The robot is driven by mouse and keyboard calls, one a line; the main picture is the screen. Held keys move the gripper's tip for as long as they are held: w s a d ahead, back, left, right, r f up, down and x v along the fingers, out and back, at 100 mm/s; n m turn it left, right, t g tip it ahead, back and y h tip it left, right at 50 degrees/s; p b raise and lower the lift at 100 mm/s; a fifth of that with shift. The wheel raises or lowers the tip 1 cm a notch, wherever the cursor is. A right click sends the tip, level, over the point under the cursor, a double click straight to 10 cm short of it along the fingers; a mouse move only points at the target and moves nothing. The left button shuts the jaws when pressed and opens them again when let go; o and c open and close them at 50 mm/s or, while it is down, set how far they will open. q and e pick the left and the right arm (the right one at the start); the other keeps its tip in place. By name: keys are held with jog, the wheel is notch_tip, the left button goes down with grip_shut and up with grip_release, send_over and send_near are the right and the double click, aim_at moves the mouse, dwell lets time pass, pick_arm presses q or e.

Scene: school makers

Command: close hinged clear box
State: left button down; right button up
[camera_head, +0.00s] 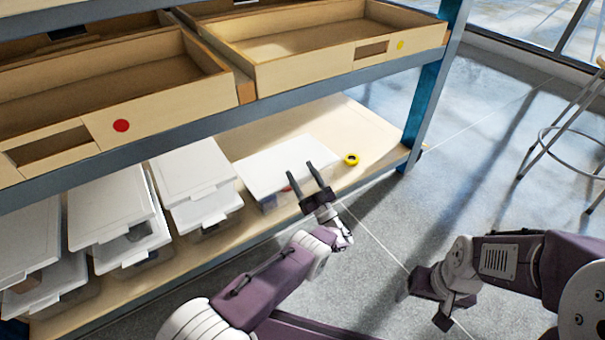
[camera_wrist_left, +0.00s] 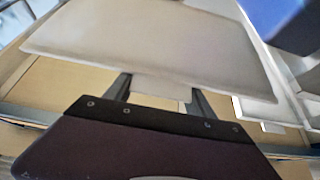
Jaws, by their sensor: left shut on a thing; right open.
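The clear box (camera_head: 268,202) stands on the lower shelf at the right end of the row of boxes. Its white lid (camera_head: 265,165) lies over it, looking nearly flat; I cannot tell whether a gap is left beneath. In the left wrist view the lid (camera_wrist_left: 150,40) fills the upper part, with its front tab (camera_wrist_left: 160,87) between my fingers. My left gripper (camera_head: 298,174) is shut on this tab, its fingers reaching over the lid's front edge. Something red shows near the fingers. My right gripper (camera_head: 430,300) is open and empty, over the floor at lower right.
Several similar white-lidded boxes (camera_head: 110,205) stand to the left. A yellow tape roll (camera_head: 351,159) lies on the shelf right of the box. Wooden trays (camera_head: 325,45) fill the shelf above. A blue post (camera_head: 425,105) bounds the right end. A stool (camera_head: 570,125) stands far right.

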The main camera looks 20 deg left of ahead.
pick_arm(q)
jog(key=shift+c, duration=1.6)
grip_release()
jog(key=shift+d, duration=0.1)
jog(key=v, duration=0.8)
jog(key=shift+f, duration=0.1)
jog(key=shift+s+d+f+b, duration=0.2)
jog(key=shift+s+d+b, duration=0.1)
jog(key=shift+d, duration=0.05)
